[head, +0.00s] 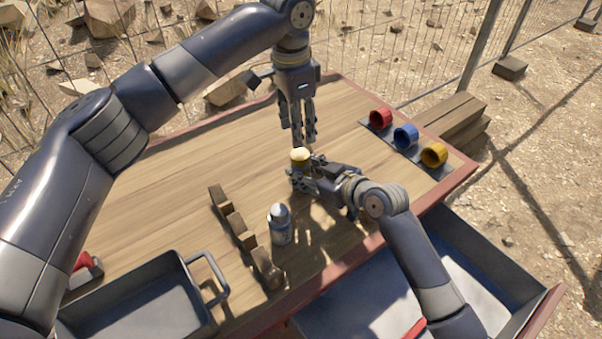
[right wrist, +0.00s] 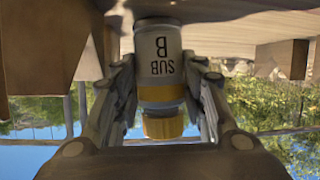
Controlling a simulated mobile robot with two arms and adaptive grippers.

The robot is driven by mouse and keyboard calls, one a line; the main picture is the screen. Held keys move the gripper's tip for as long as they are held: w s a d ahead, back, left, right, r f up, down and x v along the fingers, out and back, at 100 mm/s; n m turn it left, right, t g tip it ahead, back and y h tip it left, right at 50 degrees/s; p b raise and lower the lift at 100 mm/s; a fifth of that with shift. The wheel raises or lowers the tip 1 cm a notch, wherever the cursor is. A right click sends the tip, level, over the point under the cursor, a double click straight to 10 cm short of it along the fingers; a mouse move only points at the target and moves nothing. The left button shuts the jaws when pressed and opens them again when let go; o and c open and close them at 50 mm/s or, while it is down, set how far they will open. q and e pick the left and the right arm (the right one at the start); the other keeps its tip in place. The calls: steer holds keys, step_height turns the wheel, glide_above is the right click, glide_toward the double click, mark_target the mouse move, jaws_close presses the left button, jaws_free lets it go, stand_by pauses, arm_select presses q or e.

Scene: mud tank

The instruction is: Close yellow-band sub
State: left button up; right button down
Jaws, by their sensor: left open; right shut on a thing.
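The yellow-band sub (right wrist: 160,62) is a white cylinder marked SUB B, with a yellow band and a narrower ribbed yellow end. It appears upside down in the right wrist view. In the head view its pale top (head: 300,154) shows above my right gripper (head: 303,181), which is shut around its body. It looks upright; whether its base touches the table is hidden. My left gripper (head: 303,140) is open, fingers pointing down, just above the sub's top, with nothing visible between them. A yellow cap-like cup (head: 433,154) lies on a dark strip at the right.
Red (head: 380,118) and blue (head: 405,136) cups share the strip. A grey-topped bottle (head: 281,226) stands beside a notched wooden rack (head: 238,230), left of my right arm. A grey tray (head: 140,310) with a handle sits front left. The wooden table (head: 185,180) is clear at left.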

arm_select(q)
steer(key=n, duration=1.1)
steer(key=shift+n, duration=0.4)
steer(key=n, duration=1.3)
steer(key=shift+n, duration=0.3)
steer(key=n, duration=0.4)
steer(key=shift+n, duration=0.4)
steer(key=n, duration=0.3)
steer(key=shift+n, duration=0.4)
